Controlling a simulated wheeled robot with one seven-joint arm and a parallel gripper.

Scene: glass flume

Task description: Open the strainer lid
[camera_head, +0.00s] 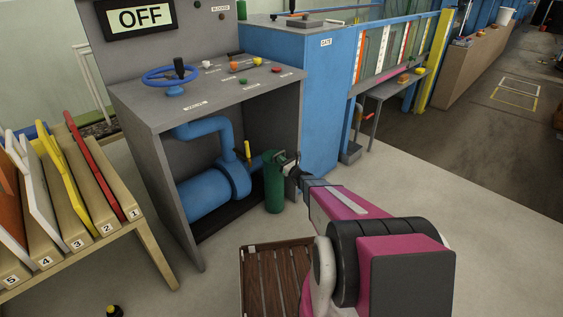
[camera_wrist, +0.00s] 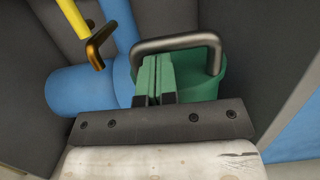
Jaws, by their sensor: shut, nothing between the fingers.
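The strainer is a green upright cylinder (camera_head: 273,190) beside the open front of the grey console. Its lid looks down in place; its green top (camera_wrist: 207,84) shows in the wrist view, partly hidden by my gripper. A dark arched handle (camera_wrist: 180,42) stands over the lid. My gripper (camera_head: 287,163) is at the top of the strainer. In the wrist view its two green-padded fingertips (camera_wrist: 158,63) are together and empty, beneath the handle's arch in the picture. I cannot tell whether they touch the handle or lid.
Blue pipework (camera_head: 209,190) with a yellow lever (camera_head: 247,151) sits inside the console, left of the strainer. A blue cabinet (camera_head: 322,110) stands close on the right. A slatted wooden platform (camera_head: 262,280) lies on the floor in front. Open floor lies to the right.

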